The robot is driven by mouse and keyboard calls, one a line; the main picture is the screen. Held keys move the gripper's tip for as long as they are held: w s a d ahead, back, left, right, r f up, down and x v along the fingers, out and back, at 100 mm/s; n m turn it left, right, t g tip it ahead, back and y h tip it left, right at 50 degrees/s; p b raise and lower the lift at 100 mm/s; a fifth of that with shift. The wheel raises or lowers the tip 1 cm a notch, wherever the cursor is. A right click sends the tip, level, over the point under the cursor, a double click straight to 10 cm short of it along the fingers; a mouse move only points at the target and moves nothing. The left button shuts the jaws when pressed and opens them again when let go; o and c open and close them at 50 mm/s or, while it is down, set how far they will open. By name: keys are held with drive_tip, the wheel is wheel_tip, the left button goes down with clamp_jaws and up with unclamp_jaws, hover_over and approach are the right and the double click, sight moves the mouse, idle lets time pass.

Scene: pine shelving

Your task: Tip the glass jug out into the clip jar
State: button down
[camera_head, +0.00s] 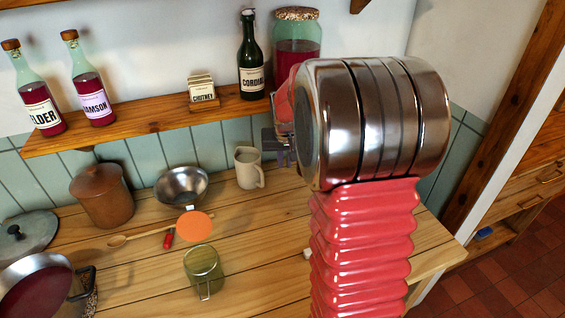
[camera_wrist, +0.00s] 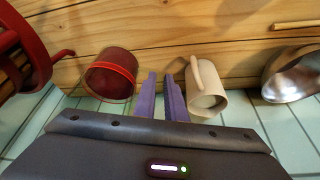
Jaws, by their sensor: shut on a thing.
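The glass jug (camera_wrist: 110,77) holds dark red contents and shows in the wrist view, left of my fingers. In the head view my arm hides it. My gripper (camera_wrist: 160,85) has its two purple fingers close together beside the jug; it is shut on the jug, though the gripped part is hard to make out. The clip jar (camera_head: 203,268) is greenish clear glass with a wire clip. It stands on the worktop's front part in the head view, with a round orange piece (camera_head: 195,226) just behind it. My gripper is behind it and to its right.
A cream mug (camera_head: 248,170) stands close to my gripper; it also shows in the wrist view (camera_wrist: 210,95). A metal bowl or funnel (camera_head: 182,184), brown crock (camera_head: 101,194), wooden spoon (camera_head: 140,236) and pot (camera_head: 45,285) stand or lie leftward. A shelf (camera_head: 130,125) with bottles overhangs the back.

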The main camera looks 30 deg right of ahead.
drive_tip(key=w+a+r+n, duration=0.1)
drive_tip(key=w+a+r, duration=0.2)
drive_tip(key=a, duration=0.5)
drive_tip(key=w+a+r+n, duration=0.1)
drive_tip(key=w+a+r, duration=0.2)
drive_tip(key=a, duration=0.6)
drive_tip(key=w+a+r, duration=0.3)
drive_tip(key=a, duration=0.6)
drive_tip(key=shift+w+a+n+t+y, duration=0.2)
drive_tip(key=shift+n+t+y, duration=0.1)
drive_tip(key=shift+n+y, duration=0.1)
drive_tip(key=shift+d, duration=0.1)
